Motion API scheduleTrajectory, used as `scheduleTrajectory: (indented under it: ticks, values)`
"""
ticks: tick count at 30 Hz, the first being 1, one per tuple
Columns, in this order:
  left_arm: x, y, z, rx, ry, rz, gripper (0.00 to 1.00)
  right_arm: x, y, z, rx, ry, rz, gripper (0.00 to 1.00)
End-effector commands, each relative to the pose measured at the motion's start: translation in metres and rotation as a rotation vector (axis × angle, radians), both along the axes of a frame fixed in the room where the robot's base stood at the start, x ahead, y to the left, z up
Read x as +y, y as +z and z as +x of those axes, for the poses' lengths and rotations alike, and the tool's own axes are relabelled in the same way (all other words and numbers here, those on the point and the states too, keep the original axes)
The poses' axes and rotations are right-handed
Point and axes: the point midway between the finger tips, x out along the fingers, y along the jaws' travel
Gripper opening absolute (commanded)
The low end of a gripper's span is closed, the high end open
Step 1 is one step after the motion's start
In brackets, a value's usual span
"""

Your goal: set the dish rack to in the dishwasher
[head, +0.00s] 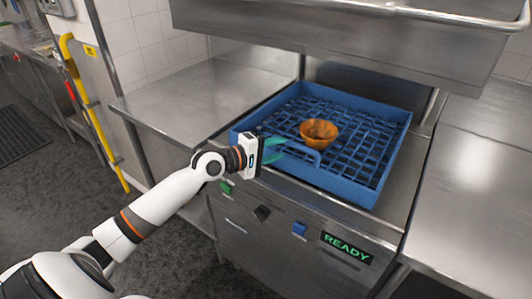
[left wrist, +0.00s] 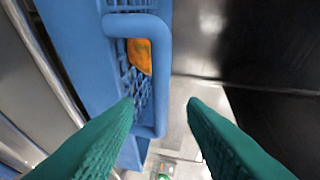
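The blue dish rack (head: 340,187) sits under the raised hood, on the dishwasher's bed, with an orange bowl (head: 319,133) inside it. Its blue handle (head: 318,155) stands out at the front side. My left gripper (head: 284,149), with green fingers, is at the rack's front left, close to the handle. In the left wrist view the fingers (left wrist: 161,100) are apart, with the handle (left wrist: 163,70) reaching between and beyond the tips; I see no grip on it. The orange bowl (left wrist: 139,55) shows through the handle. My right gripper is out of view.
The steel dishwasher hood (head: 340,45) hangs above the rack. Steel counters lie at left (head: 190,100) and right (head: 480,185), both clear. The front panel has buttons and a green READY display (head: 346,248). A yellow pipe (head: 92,115) stands at the left wall.

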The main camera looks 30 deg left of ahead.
Motion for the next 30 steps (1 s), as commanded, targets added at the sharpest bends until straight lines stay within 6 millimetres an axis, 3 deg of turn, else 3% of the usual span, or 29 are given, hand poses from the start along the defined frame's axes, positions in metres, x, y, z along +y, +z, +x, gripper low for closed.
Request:
scheduleTrajectory:
  ticks: [3, 9, 26, 30]
  values:
    - [0.008, 0.001, -0.018, 0.003, -0.001, 0.001, 0.38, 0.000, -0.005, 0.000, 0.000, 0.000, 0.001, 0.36]
    - [0.014, 0.006, -0.032, 0.001, -0.001, 0.000, 0.38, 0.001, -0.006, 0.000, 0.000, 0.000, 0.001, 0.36]
    - [0.015, 0.007, -0.033, 0.001, -0.002, 0.001, 0.38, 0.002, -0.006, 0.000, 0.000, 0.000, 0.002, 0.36]
    - [0.001, -0.011, -0.043, 0.019, -0.037, 0.066, 0.38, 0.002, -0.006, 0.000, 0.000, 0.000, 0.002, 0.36]
